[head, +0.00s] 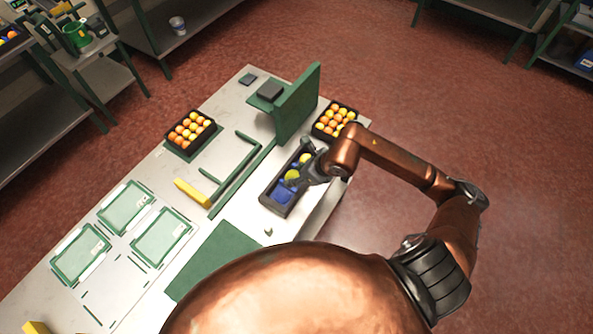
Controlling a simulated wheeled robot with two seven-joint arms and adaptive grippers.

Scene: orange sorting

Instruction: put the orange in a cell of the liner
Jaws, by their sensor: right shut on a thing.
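A dark, narrow crate (265,201) with a blue liner (283,193) stands at the right part of the table. My right gripper (298,180) is low over the crate, its arm coming in from the right. It is shut on a round fruit, taken as the orange, mostly hidden by the fingers. A yellow fruit (292,174) shows right at the fingers, and another yellow fruit (305,158) lies toward the crate's far end. Whether the held fruit touches a cell is too small to tell. My left gripper is not in view.
Fruit crates stand at the far left (167,137) and far right (353,112) of the table. A green upright panel (298,103) stands behind the liner crate. A yellow block (192,193) and green-framed trays (78,254) lie to the left.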

